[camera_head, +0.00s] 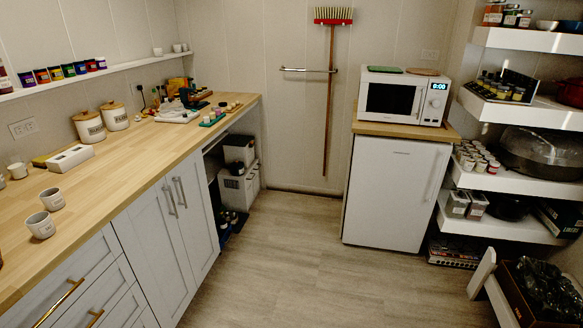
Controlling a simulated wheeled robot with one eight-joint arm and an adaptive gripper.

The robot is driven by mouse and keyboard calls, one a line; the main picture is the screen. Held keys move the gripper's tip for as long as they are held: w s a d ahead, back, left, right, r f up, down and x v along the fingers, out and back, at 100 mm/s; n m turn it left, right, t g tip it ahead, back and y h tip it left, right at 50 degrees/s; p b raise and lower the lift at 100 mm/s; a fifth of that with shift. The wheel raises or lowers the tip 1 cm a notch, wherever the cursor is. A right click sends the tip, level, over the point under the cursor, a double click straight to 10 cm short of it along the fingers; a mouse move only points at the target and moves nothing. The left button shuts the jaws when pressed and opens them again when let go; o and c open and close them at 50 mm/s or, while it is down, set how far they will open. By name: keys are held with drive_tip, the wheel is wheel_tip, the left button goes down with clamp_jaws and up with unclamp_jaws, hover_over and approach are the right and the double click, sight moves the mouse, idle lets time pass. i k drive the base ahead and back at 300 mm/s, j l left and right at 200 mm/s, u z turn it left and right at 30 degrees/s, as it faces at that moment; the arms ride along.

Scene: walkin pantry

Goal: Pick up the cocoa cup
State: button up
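Two small pale cups stand upright near the front edge of the wooden counter at the left: a nearer cup (40,225) with a faint mark on its side, and a second cup (52,199) just behind it. Another pale cup (17,170) stands farther back by the wall, with one more partly cut off at the left edge. The marks are too small to read, so I cannot tell which is the cocoa cup. My gripper is not in view.
The wooden counter (130,165) has clear room right of the cups. A white box (70,158) and two lidded canisters (89,126) stand by the wall. The floor (285,255) is open between the counter and the white fridge (388,195). Shelves fill the right side.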

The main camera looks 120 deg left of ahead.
sight(53, 199)
drive_tip(key=j+z, duration=0.1)
drive_tip(key=z, duration=2)
drive_tip(key=k+z, duration=0.1)
drive_tip(key=z, duration=0.3)
drive_tip(key=k+z, duration=0.1)
drive_tip(key=z, duration=0.35)
drive_tip(key=l+z, duration=0.1)
drive_tip(key=z, duration=0.3)
drive_tip(key=k+l+z, duration=0.15)
drive_tip(key=z, duration=0.3)
drive_tip(key=l+z, duration=0.1)
drive_tip(key=z, duration=0.3)
drive_tip(key=k+l+z, duration=0.1)
drive_tip(key=l+z, duration=0.3)
drive_tip(key=k+l+z, duration=0.1)
drive_tip(key=l+z, duration=0.7)
drive_tip(key=i+l, duration=0.1)
drive_tip(key=l, duration=0.55)
drive_tip(key=l+z, duration=0.1)
drive_tip(key=l, duration=0.55)
drive_tip(key=i+j+z, duration=0.35)
drive_tip(key=j, duration=0.25)
drive_tip(key=j+z, duration=0.2)
drive_tip(key=i+j+z, duration=0.2)
drive_tip(key=j, duration=0.25)
drive_tip(key=l, duration=0.1)
drive_tip(key=k+z, duration=0.05)
